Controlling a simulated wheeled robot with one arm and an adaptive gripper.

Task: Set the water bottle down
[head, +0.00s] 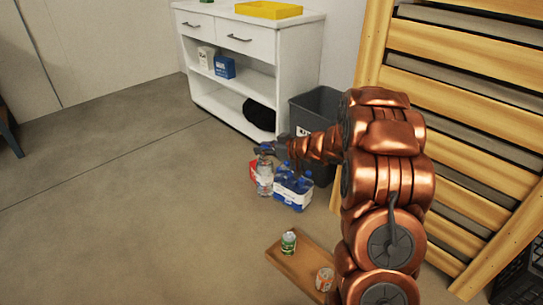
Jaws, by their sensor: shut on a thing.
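My gripper (264,151) is at the end of my copper-coloured arm, near the middle of the head view. It is shut on a clear water bottle (264,181), which hangs upright below the fingers. The bottle is close to the floor, but I cannot tell whether its base touches it. A pack of water bottles (293,191) with blue caps and a blue and white wrap stands on the floor just right of the held bottle. A small red thing (253,171) shows partly behind the bottle.
A dark grey bin (318,108) stands behind the pack, beside a white shelf unit (248,52). A low wooden board (290,262) with two cans lies in front. Wooden slats (455,85) rise at right. Floor to the left is clear.

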